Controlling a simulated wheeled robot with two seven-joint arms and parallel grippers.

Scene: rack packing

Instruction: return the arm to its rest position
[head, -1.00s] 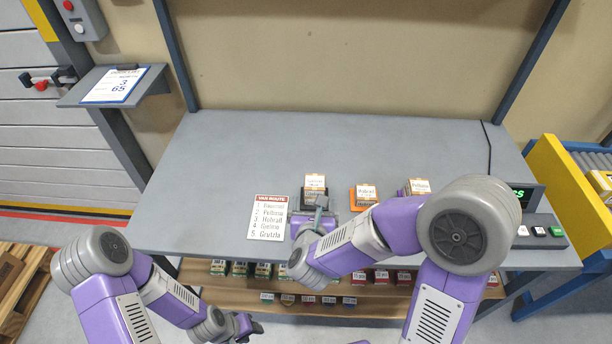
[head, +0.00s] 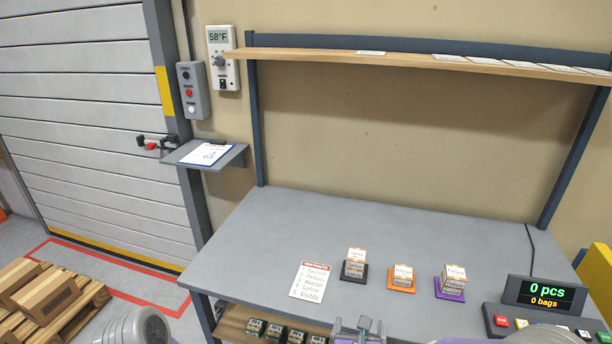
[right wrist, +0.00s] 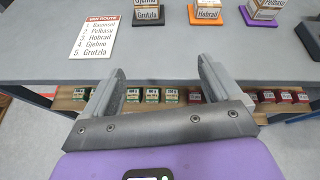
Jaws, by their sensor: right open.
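My right gripper (head: 358,327) shows at the bottom edge of the head view, in front of the table. In the right wrist view the right gripper (right wrist: 160,82) is open, with two grey fingers spread and nothing between them. It is near the table's front edge, with the lower shelf behind it. A rounded joint of my left arm (head: 147,326) shows at the bottom left of the head view. My left gripper is out of frame.
The grey table (head: 250,235) carries a route card (head: 311,281) and labelled stacks on black (head: 354,270), orange (head: 401,279) and purple (head: 450,283) mats. A counter display (head: 544,294) stands at the right. Small boxes (head: 272,331) fill the lower shelf. Pallet (head: 85,310) at left.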

